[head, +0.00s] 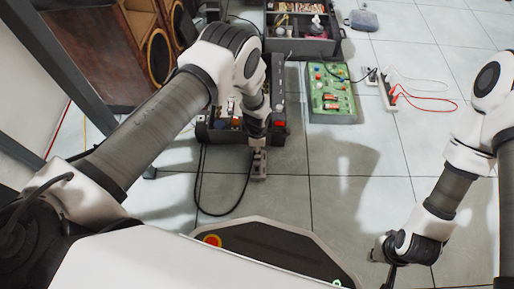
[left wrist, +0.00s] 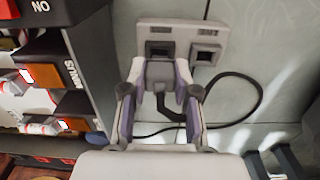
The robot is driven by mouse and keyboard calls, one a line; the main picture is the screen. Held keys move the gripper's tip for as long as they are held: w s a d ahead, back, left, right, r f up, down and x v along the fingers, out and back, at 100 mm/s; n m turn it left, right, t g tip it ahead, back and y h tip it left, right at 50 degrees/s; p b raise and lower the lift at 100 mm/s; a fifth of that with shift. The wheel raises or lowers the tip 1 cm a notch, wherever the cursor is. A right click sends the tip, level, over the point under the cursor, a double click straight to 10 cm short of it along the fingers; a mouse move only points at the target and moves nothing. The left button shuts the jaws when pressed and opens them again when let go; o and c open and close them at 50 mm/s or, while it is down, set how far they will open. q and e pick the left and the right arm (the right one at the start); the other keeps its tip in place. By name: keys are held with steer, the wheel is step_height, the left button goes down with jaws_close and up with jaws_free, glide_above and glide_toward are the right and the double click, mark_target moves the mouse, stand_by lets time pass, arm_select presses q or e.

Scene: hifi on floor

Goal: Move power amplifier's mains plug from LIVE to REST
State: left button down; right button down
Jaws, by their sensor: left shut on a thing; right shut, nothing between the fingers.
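A small grey plate with two sockets (head: 259,170) lies on the floor in front of the open amplifier chassis (head: 207,134). In the left wrist view the plate (left wrist: 182,29) has a label above each socket, too blurred to read. My left gripper (left wrist: 164,84) is shut on the dark mains plug (left wrist: 164,80) at the left socket (left wrist: 160,48). I cannot tell whether the plug is seated in it. The right socket (left wrist: 206,55) has no plug. The black cable (left wrist: 236,76) loops from the plug. My right gripper (head: 389,276) is shut and empty at lower right.
A green circuit board (head: 331,97), a white power strip (head: 388,91) with red and white leads, and a toolbox (head: 300,44) lie beyond. Loudspeakers (head: 158,52) stand at upper left. Tiled floor right of the plate is clear.

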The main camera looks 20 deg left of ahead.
arm_select(q)
steer(key=shift+f+b, duration=0.95)
steer(key=shift+b, duration=0.2)
stand_by(1.2)
stand_by(0.3)
steer(key=c, duration=0.8)
jaws_free()
step_height(320, 180, up, 12)
steer(key=shift+r, duration=0.1)
step_height(320, 180, up, 5)
steer(key=p, duration=0.4)
